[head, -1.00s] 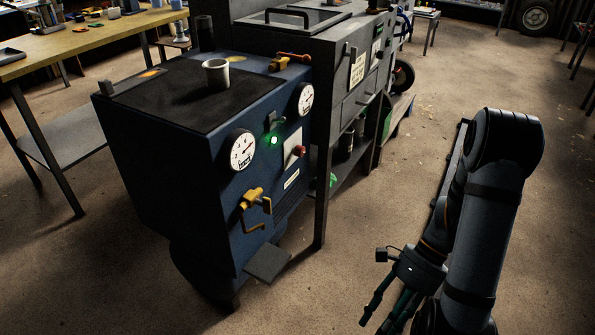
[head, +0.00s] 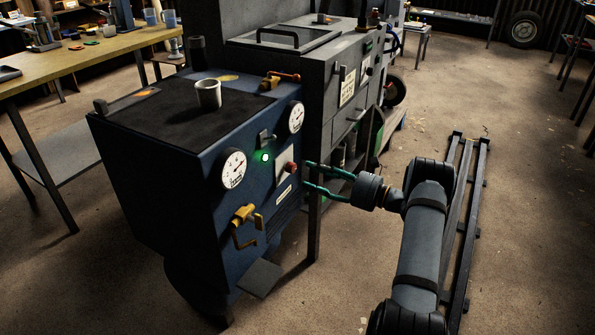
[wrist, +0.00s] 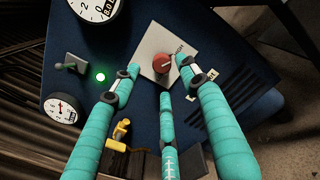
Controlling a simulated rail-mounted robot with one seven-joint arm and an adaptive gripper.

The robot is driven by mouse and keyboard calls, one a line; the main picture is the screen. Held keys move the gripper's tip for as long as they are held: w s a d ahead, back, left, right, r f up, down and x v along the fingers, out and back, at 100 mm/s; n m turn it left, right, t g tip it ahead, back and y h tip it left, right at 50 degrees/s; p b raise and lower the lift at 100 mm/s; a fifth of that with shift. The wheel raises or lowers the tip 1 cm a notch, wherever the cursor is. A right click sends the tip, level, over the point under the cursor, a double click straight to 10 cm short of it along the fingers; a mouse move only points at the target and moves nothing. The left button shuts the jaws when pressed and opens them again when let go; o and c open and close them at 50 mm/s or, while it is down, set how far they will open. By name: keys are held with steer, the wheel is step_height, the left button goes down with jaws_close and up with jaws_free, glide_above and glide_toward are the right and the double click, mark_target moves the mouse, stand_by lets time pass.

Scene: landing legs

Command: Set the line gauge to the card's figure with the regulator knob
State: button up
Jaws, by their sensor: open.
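The blue cabinet has two white dial gauges on its front, a near one (head: 233,170) and a far one (head: 297,117). Both show in the wrist view, the far one large at the top (wrist: 97,8), the near one small at left (wrist: 63,108). I cannot tell which is the line gauge. A red knob or button (wrist: 161,64) sits on a pale plate (wrist: 152,45); it also shows in the head view (head: 291,167). My gripper (head: 307,174) is open and empty, its teal fingers spread just in front of the red knob. A cream card (head: 347,93) hangs on the grey cabinet, its figure unreadable.
A yellow valve with a bent handle (head: 243,220) sticks out below the near gauge. A green lamp (head: 265,157) glows beside it. A white mug (head: 208,95) stands on the blue cabinet. The grey cabinet (head: 322,70) stands behind.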

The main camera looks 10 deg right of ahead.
mark_target(295, 167)
steer(key=b+x, duration=0.1)
steer(key=x, duration=0.5)
steer(key=shift+a, duration=0.1)
steer(key=shift+c, duration=1.4)
steer(key=c, duration=0.7)
steer(key=shift+c, duration=0.6)
